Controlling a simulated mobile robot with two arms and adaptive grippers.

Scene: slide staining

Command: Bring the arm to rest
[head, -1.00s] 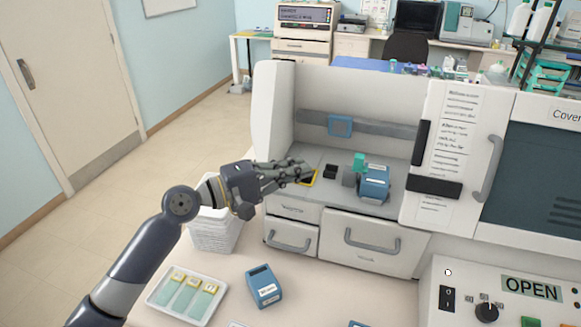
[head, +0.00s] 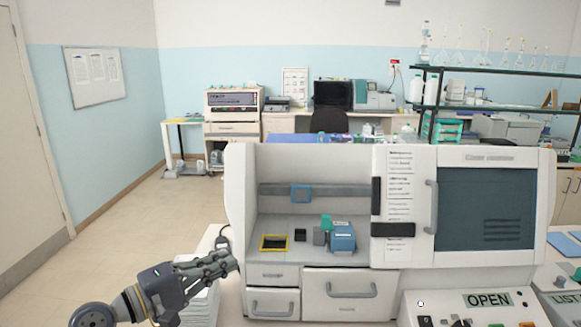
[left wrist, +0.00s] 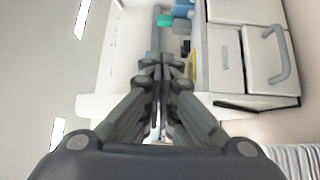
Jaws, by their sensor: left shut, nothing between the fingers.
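My left gripper (head: 222,262) is at the lower left of the head view, beside the left wall of the white staining machine (head: 236,190). Its fingers are together with nothing between them. In the left wrist view the closed fingers (left wrist: 165,65) point toward the machine's open bay. My right gripper is not in view.
The bay holds a yellow-rimmed black slot (head: 274,243) and a blue block with a green top (head: 342,238). Drawers (head: 352,284) sit below the bay. A white stack (head: 202,303) stands under my gripper. A control panel reads OPEN (head: 487,299). Open floor lies to the left.

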